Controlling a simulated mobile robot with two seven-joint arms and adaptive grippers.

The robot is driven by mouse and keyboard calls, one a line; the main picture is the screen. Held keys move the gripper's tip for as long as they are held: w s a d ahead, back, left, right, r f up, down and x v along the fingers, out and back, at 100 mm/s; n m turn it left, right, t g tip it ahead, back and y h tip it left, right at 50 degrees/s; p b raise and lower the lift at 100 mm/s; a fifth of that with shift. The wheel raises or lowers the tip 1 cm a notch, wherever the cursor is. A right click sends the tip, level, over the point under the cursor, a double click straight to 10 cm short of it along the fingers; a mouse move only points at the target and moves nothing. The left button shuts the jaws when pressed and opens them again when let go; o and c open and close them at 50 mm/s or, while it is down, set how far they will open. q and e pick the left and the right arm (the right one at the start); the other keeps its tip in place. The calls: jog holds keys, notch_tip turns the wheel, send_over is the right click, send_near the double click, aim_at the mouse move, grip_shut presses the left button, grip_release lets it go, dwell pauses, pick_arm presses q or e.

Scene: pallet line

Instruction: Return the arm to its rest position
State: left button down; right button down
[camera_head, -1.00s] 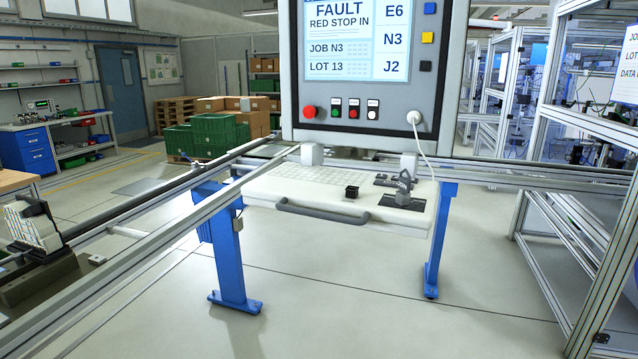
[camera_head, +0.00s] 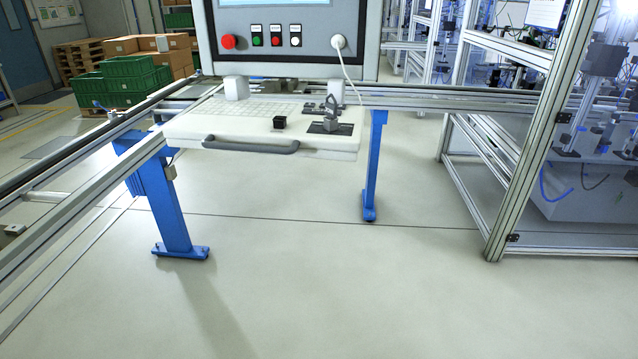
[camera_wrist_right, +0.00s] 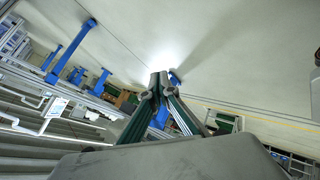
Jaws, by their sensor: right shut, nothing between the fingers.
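My right gripper (camera_wrist_right: 160,84) shows in the right wrist view. Its two fingers come together at the tips, and nothing is between them. The pale floor and blue legs lie beyond it, and it touches nothing that I can see. Neither of my arms shows in the head view. My left gripper is in neither view.
A control panel (camera_head: 368,62) with buttons stands above a white keyboard shelf (camera_head: 340,143) with a grey handle (camera_head: 250,147). Aluminium rails (camera_head: 75,205) run along the left. A framed cell (camera_head: 540,135) stands at the right. The floor (camera_head: 330,285) in front is clear.

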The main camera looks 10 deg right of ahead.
jog(key=a+m+t, duration=0.1)
jog(key=a+m, duration=0.6)
jog(key=a, duration=1)
jog(key=shift+a, duration=0.2)
